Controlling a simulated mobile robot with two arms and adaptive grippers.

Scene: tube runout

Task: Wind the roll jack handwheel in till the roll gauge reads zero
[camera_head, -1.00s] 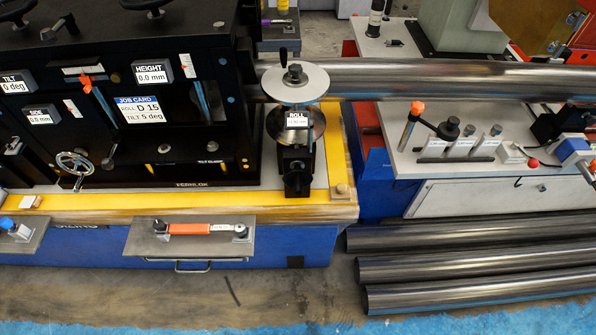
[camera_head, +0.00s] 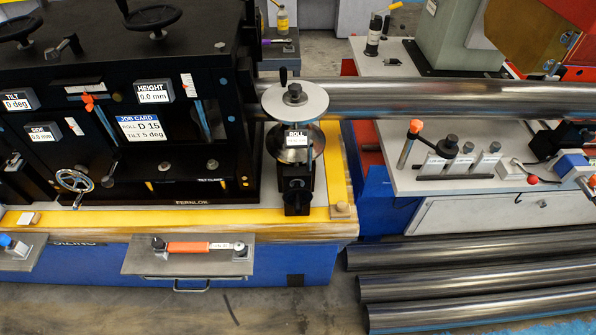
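The roll jack handwheel (camera_head: 313,103) is a pale flat disc with a dark hub and an upright dark crank knob, at the middle of the view. The roll gauge (camera_head: 296,139) is a small box labelled ROLL just below it; its number is too small to read. A shiny metal roll (camera_head: 318,146) shows behind the gauge, under the steel tube (camera_head: 430,98). The job card (camera_head: 147,128) reads ROLL D 15 and TILT 5 deg. Neither of my grippers is in view.
The black mill stand (camera_head: 200,55) fills the left, with tilt, side and height displays. An orange-handled wrench (camera_head: 200,247) lies on a front shelf. Several tools stand on the right bench (camera_head: 430,187). Dark tubes (camera_head: 470,255) lie on the floor at lower right.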

